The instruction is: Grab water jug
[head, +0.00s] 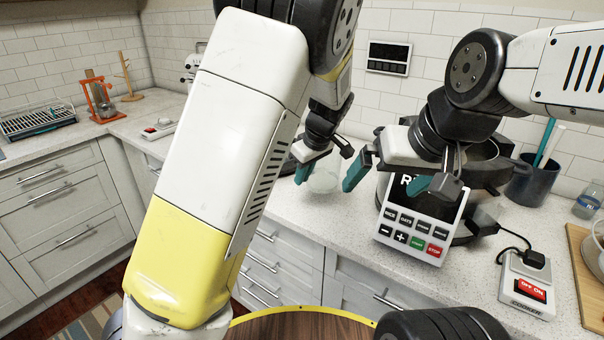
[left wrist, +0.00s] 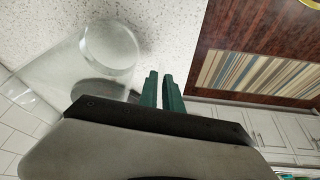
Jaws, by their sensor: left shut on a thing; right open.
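The water jug (head: 324,181) is clear glass and is on or just above the counter, beside my left gripper. In the left wrist view the jug (left wrist: 105,52) fills the upper left, close to the fingers. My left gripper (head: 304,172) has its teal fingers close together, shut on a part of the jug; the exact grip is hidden. The fingers also show in the left wrist view (left wrist: 161,90). My right gripper (head: 387,178) is open and empty, its fingers wide apart in front of the black cooker, to the right of the jug.
The cooker (head: 412,232) has a button panel. A switch box (head: 528,288), a dark utensil pot (head: 533,180) and a wooden board (head: 590,280) are to its right. A round wooden top (head: 300,328) is at the bottom. The left counter holds a dish rack (head: 38,120).

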